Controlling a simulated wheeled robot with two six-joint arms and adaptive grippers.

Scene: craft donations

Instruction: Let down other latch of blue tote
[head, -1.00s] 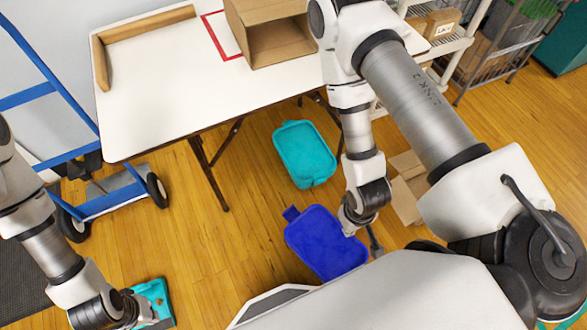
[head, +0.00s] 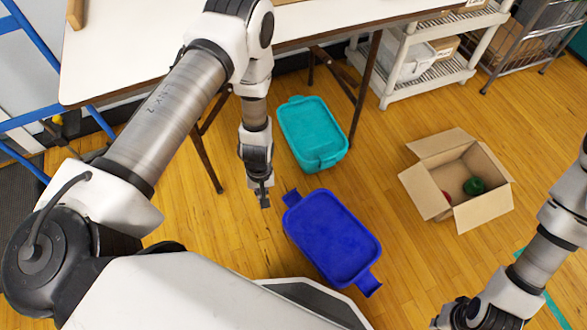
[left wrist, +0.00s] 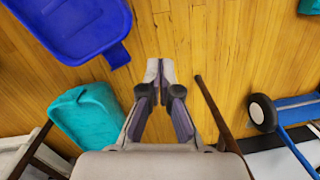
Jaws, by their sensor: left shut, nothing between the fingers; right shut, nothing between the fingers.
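The blue tote (head: 333,238) stands on the wooden floor with its blue lid on. One latch flap (head: 291,198) sticks out at its upper-left end, another (head: 369,284) at its lower-right end. My left gripper (head: 264,198) is shut and empty, pointing down just left of the upper-left flap and apart from it. In the left wrist view its closed fingers (left wrist: 160,72) are over bare floor, with the blue tote (left wrist: 70,25) at upper left and its near flap (left wrist: 118,55) towards them. My right gripper (head: 450,318) is at the bottom right, shut, empty, partly cut off and away from the tote.
A teal lidded tote (head: 312,135) stands just behind the blue one. An open cardboard box (head: 470,215) holding a green and a red thing is to the right. The white table (head: 130,55), its legs and a shelf (head: 440,75) are behind. Floor between tote and box is clear.

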